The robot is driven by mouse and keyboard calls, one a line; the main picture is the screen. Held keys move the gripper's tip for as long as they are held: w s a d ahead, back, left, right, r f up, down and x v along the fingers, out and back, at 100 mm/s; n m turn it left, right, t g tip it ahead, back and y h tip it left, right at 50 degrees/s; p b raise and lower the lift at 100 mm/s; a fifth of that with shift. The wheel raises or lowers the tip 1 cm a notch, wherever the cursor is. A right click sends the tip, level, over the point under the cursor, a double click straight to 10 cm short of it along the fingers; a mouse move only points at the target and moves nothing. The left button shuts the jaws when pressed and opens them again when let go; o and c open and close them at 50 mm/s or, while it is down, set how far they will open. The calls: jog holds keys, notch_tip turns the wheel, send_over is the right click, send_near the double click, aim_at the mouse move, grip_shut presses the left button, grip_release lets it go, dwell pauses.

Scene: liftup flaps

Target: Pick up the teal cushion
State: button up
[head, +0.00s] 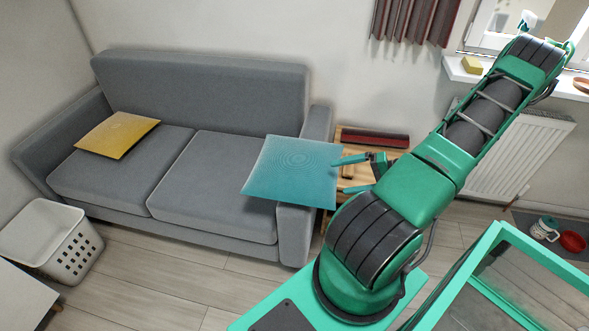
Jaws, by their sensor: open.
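The teal cushion (288,172) is square and thin-looking, at the right end of the grey sofa. It covers part of the right seat and the right armrest in the picture. I cannot tell whether it rests on them or is raised above them. My gripper (344,176) is at the cushion's right edge, pointing left, with its two teal fingers spread apart. The upper fingertip overlaps the cushion's edge in the picture. I cannot tell whether either finger touches it.
The grey sofa (185,165) stands along the wall, with a yellow cushion (117,135) on its left seat. A wooden side table (345,140) with a dark red item (375,138) stands behind my gripper. A white basket (50,240) is at left. Open floor lies before the sofa.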

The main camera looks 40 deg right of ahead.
aim_at(320, 181)
jog(key=x, duration=0.9)
jog(key=shift+w+a, duration=0.3)
jog(key=c, duration=1.4)
